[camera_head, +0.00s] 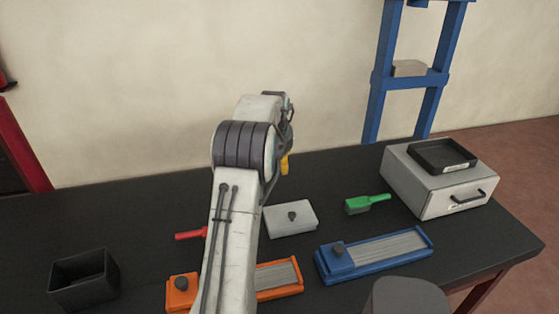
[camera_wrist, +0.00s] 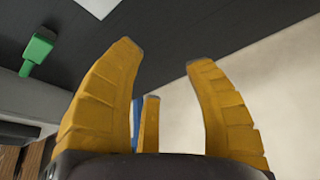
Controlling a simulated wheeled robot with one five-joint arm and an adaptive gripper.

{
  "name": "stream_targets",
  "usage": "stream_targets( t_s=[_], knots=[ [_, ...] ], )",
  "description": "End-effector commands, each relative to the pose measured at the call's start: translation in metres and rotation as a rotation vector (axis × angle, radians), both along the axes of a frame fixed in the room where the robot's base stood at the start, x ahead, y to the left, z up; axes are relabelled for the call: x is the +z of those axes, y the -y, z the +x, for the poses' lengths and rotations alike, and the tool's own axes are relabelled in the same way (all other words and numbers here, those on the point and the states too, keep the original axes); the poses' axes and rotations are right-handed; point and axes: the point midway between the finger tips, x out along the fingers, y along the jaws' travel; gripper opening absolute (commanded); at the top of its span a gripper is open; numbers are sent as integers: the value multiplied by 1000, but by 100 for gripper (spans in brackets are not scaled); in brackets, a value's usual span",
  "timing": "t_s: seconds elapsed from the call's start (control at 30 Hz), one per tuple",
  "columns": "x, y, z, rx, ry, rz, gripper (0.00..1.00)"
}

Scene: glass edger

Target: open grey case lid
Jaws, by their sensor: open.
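A small light grey case (camera_head: 305,221) with a flat lid and a dark knob (camera_head: 292,216) stands on the black table, right of my arm in the head view. Its lid looks shut. A pale corner (camera_wrist: 97,6) at the top edge of the wrist view may be this case. My gripper's yellow fingers (camera_wrist: 166,58) are spread apart with nothing between them. In the head view only a bit of my gripper (camera_head: 285,165) shows behind my arm, above the table and apart from the case.
A green brush (camera_head: 366,204) lies right of the case, before a grey drawer box (camera_head: 415,188) topped by a black tray (camera_head: 444,154). Orange (camera_head: 182,294) and blue (camera_head: 375,257) fixtures lie in front. A red-handled tool (camera_head: 190,235) and black bin (camera_head: 84,279) are left.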

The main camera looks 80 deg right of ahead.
Motion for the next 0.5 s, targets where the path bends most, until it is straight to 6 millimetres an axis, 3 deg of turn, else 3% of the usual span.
stream_targets(
  t_s=[0.3,0.5],
  knots=[
    [2,0,0,0,0,-1,48],
    [20,-7,0,0,0,-4,48]
  ],
)
